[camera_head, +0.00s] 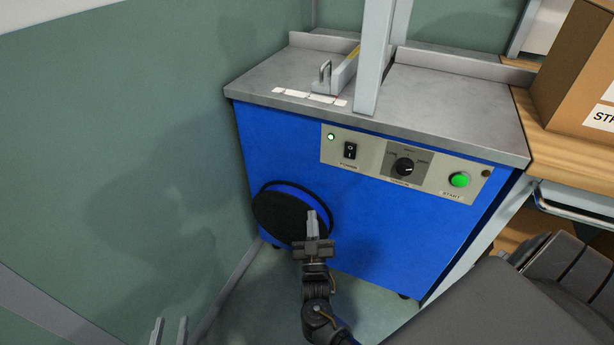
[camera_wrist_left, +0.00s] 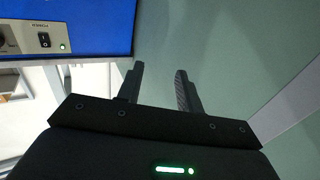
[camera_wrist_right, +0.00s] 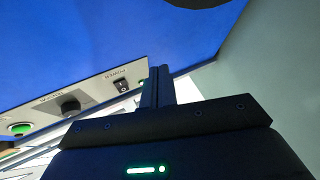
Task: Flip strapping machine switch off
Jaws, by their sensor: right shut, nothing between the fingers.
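The strapping machine (camera_head: 400,235) is a blue cabinet with a grey metal top. Its black power switch (camera_head: 350,151) sits at the left of the beige control panel (camera_head: 370,160), beside a lit pale green lamp (camera_head: 331,137). The switch also shows in the left wrist view (camera_wrist_left: 44,40) and the right wrist view (camera_wrist_right: 121,85). My right gripper (camera_head: 312,215) is shut and empty, below the switch and apart from it, in front of the black reel. My left gripper (camera_head: 169,328) is open and empty at the bottom left, away from the machine.
The panel also has a black dial (camera_head: 404,167) and a green start button (camera_head: 459,180). A black round reel (camera_head: 275,212) is on the cabinet's front. A cardboard box (camera_head: 575,85) stands on a wooden table at the right. A green wall (camera_head: 120,130) closes the left side.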

